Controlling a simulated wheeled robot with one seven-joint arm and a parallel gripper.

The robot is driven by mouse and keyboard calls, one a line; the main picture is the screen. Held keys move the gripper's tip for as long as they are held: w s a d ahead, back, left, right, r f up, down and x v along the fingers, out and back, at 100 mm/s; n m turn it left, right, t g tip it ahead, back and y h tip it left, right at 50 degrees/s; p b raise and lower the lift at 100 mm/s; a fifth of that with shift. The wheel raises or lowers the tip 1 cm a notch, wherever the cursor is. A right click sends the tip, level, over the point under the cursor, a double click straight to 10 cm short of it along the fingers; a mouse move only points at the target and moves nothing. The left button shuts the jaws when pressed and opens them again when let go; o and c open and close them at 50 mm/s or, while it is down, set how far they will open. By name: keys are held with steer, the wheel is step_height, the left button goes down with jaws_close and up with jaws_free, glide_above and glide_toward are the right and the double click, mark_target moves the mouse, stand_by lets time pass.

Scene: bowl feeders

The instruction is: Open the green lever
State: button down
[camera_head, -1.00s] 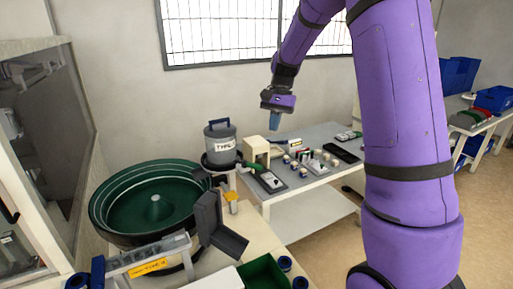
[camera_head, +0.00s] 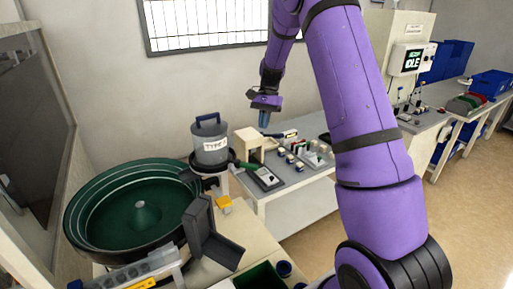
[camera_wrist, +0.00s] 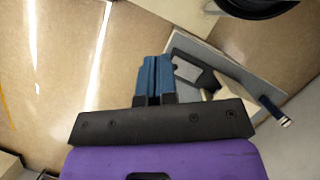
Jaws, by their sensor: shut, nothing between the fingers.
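A small green lever (camera_head: 247,166) sticks out to the right from beneath the grey canister (camera_head: 210,146) labelled TYPE, in the head view. Its far end lies close to the beige block and dark device on the grey table. My gripper (camera_head: 264,120) hangs above and right of the lever, over the table area, clear of it. Its blue fingers (camera_wrist: 153,75) are together and empty in the wrist view. I cannot make out the green lever in the wrist view.
A large green bowl feeder (camera_head: 139,218) stands left of the canister. The grey table (camera_head: 285,185) carries a beige block (camera_head: 249,143) and several small parts. Open floor lies at the right.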

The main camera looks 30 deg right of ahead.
mark_target(243, 165)
steer(key=s+a+f, duration=0.4)
steer(key=a+f, duration=0.2)
steer(key=f, duration=0.3)
steer(key=shift+s+a, duration=0.15)
steer(key=shift+s, duration=0.05)
